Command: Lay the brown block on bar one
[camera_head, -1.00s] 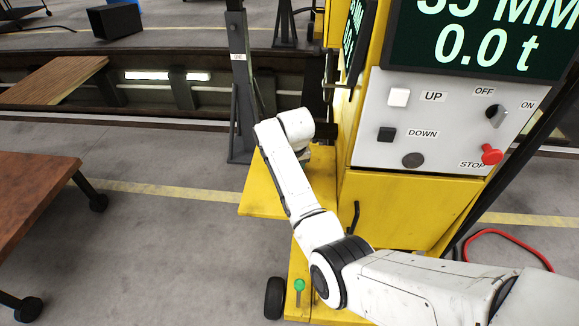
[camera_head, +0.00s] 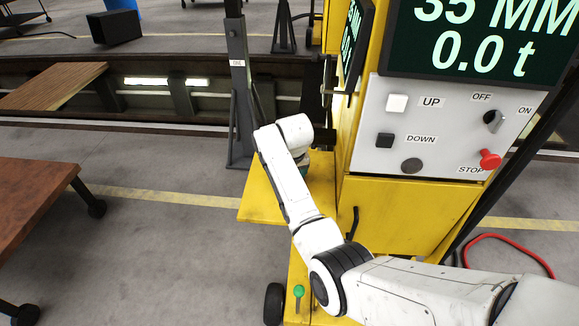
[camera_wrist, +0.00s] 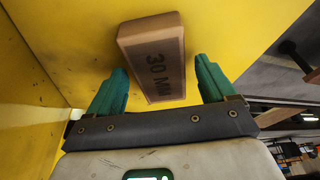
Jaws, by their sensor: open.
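The brown block (camera_wrist: 152,62), marked "30 MM", lies on a yellow surface in the wrist view. My gripper (camera_wrist: 162,76) is open, its two green fingers on either side of the block's near part. A gap shows at the right finger; the left finger looks close to the block, and I cannot tell whether it touches. In the head view, my white wrist hides the block and most of the gripper above the yellow ledge (camera_head: 262,200). A dark grey upright stand labelled "ONE" (camera_head: 238,65) stands just beyond the ledge; I cannot make out a separate bar.
The yellow machine (camera_head: 395,215) with its button panel (camera_head: 420,125) and display (camera_head: 475,40) stands right of my arm. The display reads 35 MM and 0.0 t. A brown-topped wheeled table (camera_head: 30,205) is at left. Bare floor lies between. A trench runs behind.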

